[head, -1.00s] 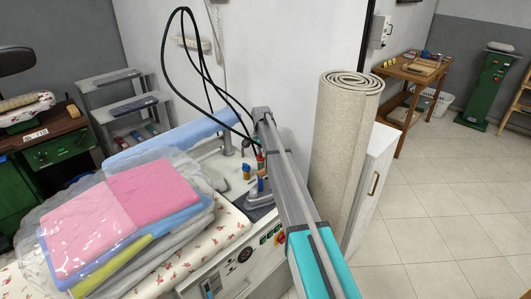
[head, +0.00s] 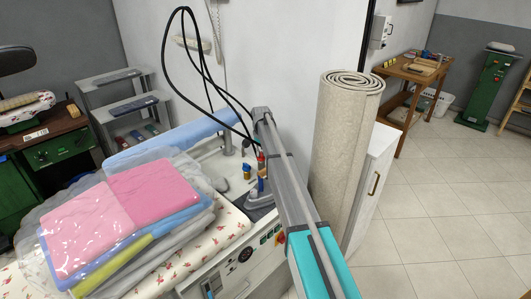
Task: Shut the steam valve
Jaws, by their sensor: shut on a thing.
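My arm reaches from the bottom right up to its grey joint (head: 262,113), above the back of the pressing table. My gripper's fingers cannot be made out; the arm seems to hide them. Small fittings stand on the white table top left of the arm: a yellow and blue one (head: 247,172) and a red one (head: 261,160), partly covered by the arm. Blue and yellow parts just below the red one are mostly hidden. I cannot tell which fitting is the steam valve, nor how its handle lies.
Folded pink and blue laundry (head: 135,215) in clear film lies on the floral-covered board. A rolled beige carpet (head: 342,150) stands close right of my arm, before a white cabinet (head: 372,185). Black hoses (head: 203,75) loop above the table. The tiled floor at right is clear.

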